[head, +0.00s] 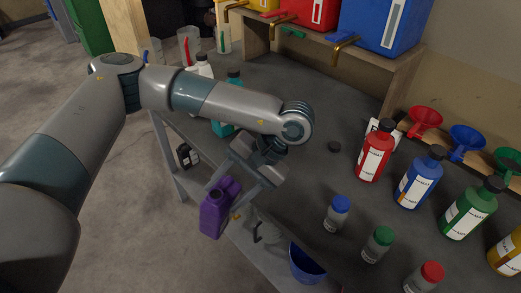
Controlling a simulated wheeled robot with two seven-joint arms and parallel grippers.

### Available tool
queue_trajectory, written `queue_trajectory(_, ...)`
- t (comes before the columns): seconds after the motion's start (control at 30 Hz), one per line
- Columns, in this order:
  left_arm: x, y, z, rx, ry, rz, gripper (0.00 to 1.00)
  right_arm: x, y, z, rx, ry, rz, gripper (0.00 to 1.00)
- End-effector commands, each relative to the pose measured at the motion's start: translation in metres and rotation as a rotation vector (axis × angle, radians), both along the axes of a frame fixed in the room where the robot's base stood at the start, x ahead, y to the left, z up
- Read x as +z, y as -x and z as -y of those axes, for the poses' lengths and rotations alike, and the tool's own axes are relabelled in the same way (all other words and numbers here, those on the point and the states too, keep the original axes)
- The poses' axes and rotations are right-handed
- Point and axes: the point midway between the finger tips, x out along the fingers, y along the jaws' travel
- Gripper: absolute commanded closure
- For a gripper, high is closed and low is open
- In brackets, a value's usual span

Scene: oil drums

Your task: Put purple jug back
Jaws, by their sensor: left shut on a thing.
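The purple jug (214,215) is in the head view, left of centre, roughly upright with a slight tilt. My left gripper (237,188) is shut on the jug near its upper part. It holds the jug out past the front edge of the workbench (290,180), with the floor and the lower shelf showing beyond. The gripper and wrist hide part of the bench edge. My right gripper is not in view.
Red (375,155), blue (418,180) and green (468,210) bottles stand on the right. A teal bottle (222,128) stands behind my forearm. Coloured tapped containers (385,25) sit on the back shelf.

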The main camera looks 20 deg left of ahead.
Motion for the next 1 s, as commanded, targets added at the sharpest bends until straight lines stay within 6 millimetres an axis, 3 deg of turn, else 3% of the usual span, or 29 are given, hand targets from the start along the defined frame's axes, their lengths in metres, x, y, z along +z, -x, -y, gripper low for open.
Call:
queue_trajectory(0.57, 0.004, 0.0, 0.0, 0.005, 0.0, 0.001, 1.0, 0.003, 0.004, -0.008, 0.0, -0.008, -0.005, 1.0)
queue_trajectory(0.77, 0.018, -0.001, 0.003, 0.038, 0.004, 0.0, 1.0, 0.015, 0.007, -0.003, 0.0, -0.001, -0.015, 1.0)
queue_trajectory(1.0, 0.047, -0.002, 0.012, 0.169, 0.018, -0.001, 1.0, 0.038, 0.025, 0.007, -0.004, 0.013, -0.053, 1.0)
